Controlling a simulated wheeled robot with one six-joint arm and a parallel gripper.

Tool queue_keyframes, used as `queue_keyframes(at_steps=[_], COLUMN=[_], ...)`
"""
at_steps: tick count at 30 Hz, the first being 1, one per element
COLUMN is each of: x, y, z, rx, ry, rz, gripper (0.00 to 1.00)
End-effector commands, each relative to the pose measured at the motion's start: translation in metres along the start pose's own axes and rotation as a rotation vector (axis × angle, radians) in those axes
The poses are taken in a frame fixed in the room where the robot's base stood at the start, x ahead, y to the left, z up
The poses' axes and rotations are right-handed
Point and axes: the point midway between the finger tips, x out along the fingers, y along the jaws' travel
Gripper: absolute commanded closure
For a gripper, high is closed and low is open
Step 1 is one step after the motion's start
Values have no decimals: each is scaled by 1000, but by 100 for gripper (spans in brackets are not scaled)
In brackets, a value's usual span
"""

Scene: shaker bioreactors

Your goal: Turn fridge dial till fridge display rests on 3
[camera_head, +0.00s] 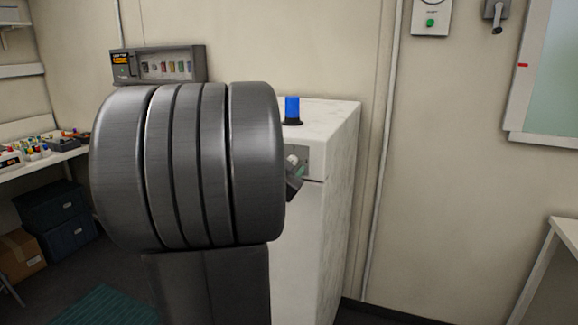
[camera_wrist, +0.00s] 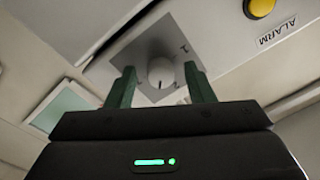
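The white fridge (camera_head: 312,240) stands behind my arm in the head view, which hides much of its front. A pale round knob, the fridge dial (camera_head: 293,160), shows on a grey plate near its top edge. In the wrist view the dial (camera_wrist: 161,72) sits on that plate between the two green fingers of my gripper (camera_wrist: 160,68). The fingers are open, with a visible gap on each side of the dial. In the head view only a bit of my gripper shows beside the plate. I cannot make out a number on a fridge display in either view.
A blue cylinder (camera_head: 292,110) stands on the fridge top. A yellow button (camera_wrist: 260,8) and an ALARM label (camera_wrist: 277,31) show in the wrist view. A bench with small items (camera_head: 40,150) is at the left. Floor right of the fridge looks clear.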

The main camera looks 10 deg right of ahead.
Motion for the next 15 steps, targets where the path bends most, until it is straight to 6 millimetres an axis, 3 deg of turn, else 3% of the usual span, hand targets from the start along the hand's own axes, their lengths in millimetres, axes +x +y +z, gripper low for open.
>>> queue_keyframes(at_steps=[8,15], x=[-14,-61], y=[-1,-1], z=[0,0], rx=[1,2], ry=[0,0], rz=[-2,-4], gripper=[52,52])
